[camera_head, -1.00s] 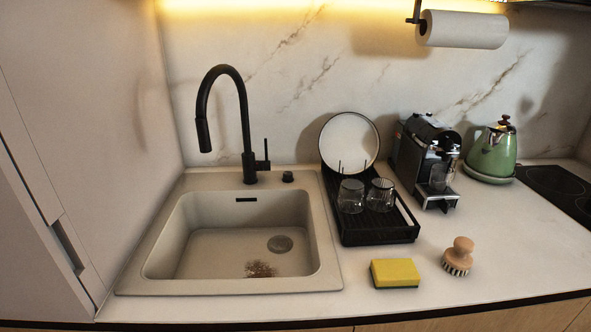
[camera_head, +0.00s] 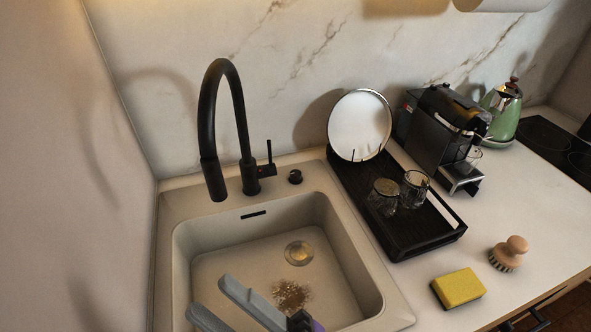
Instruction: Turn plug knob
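The plug knob (camera_head: 295,177) is a small black round knob on the sink's back ledge, just right of the black faucet (camera_head: 248,175) and its lever. My gripper (camera_head: 211,296) enters at the bottom of the view, over the sink (camera_head: 185,250). Its two grey fingers are apart with nothing visible between them. The gripper is well in front of the knob and does not touch it. The round drain (camera_head: 299,253) lies in the sink floor.
A brown dirt patch (camera_head: 292,295) lies in the sink. To the right are a black dish rack (camera_head: 437,238) with a plate and two glasses, a coffee machine (camera_head: 430,130), a green kettle (camera_head: 503,112), a yellow sponge (camera_head: 459,288) and a wooden brush (camera_head: 510,252). A wall stands close on the left.

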